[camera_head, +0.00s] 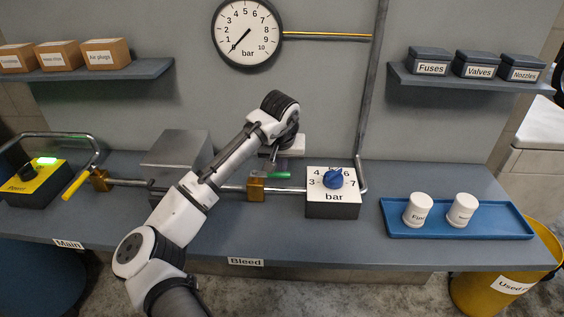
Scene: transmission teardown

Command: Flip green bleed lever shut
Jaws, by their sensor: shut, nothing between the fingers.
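The green bleed lever (278,175) sits on a brass valve block (256,188) in the pipe, behind the "Bleed" label (246,262). Its green handle points right, roughly along the pipe. My gripper (274,157) is shut and empty, just above the lever's left part. I cannot tell whether the fingertips touch the lever. My arm comes up from the lower left, and the wrist hides part of the wall behind it.
A blue knob on a "bar" dial box (333,206) stands right of the lever. A yellow main lever (76,184) is at the left. A blue tray (460,232) holds two white containers. The wall gauge (247,33) hangs above. The front bench strip is clear.

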